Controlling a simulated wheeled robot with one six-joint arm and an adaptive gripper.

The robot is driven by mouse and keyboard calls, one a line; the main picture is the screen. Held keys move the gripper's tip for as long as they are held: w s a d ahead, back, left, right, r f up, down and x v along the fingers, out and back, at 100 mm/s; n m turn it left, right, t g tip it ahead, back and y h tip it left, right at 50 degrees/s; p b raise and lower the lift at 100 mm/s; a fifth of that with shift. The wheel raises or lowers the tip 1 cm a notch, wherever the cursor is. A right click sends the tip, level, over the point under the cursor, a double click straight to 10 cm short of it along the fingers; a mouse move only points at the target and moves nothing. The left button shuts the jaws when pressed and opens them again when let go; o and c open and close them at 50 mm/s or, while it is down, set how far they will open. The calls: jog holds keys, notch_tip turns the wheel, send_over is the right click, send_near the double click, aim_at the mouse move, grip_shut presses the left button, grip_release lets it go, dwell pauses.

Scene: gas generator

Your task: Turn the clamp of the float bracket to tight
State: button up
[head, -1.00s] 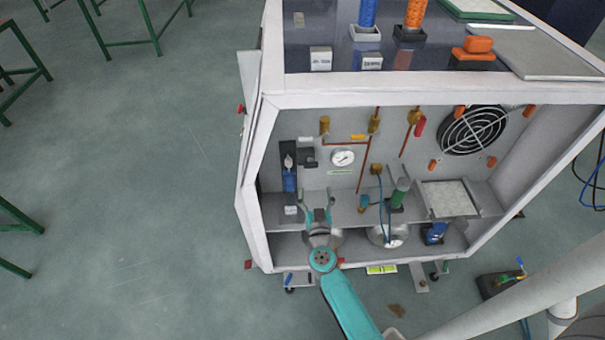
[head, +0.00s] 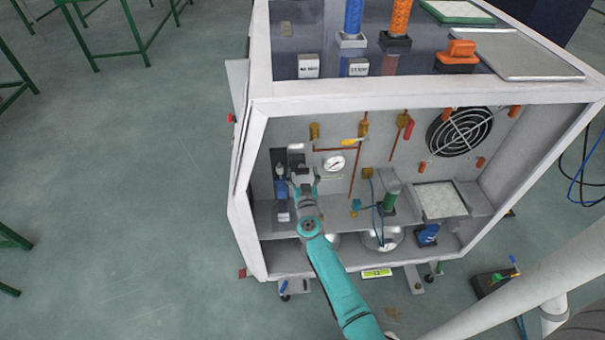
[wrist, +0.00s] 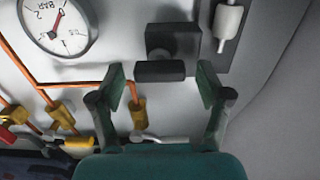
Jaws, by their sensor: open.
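The float bracket is a dark upright plate (head: 280,157) on the cabinet's back wall, with a blue and white float (head: 281,180) in front of it. In the wrist view its white top part (wrist: 228,20) shows at the upper right. The clamp looks like a dark block with a bar across its front (wrist: 160,71), fixed to the wall. My gripper (wrist: 161,90) is open and empty, its fingers either side of the bar's line but apart from it. In the head view my gripper (head: 304,174) hides most of the clamp.
A round pressure gauge (head: 334,162) sits right of the clamp. Copper pipes with brass valves (wrist: 138,112) run close by. A shelf (head: 340,213) lies below. The white cabinet frame (head: 247,180) bounds the left, and a fan (head: 460,131) is at the right.

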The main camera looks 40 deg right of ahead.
jog(key=c, duration=1.2)
jog(key=shift+o, duration=0.2)
jog(key=shift+m, duration=0.4)
jog(key=m, duration=0.3)
jog(key=shift+d+m, duration=0.1)
jog(key=shift+m, duration=0.2)
jog(key=m, duration=0.4)
jog(key=shift+f+m, duration=0.1)
jog(key=shift+m, duration=0.2)
jog(key=m, duration=0.4)
jog(key=shift+s+d+m, duration=0.1)
jog(key=shift+m, duration=0.2)
jog(key=m, duration=0.4)
jog(key=shift+f, duration=0.15)
jog(key=shift+m, duration=0.3)
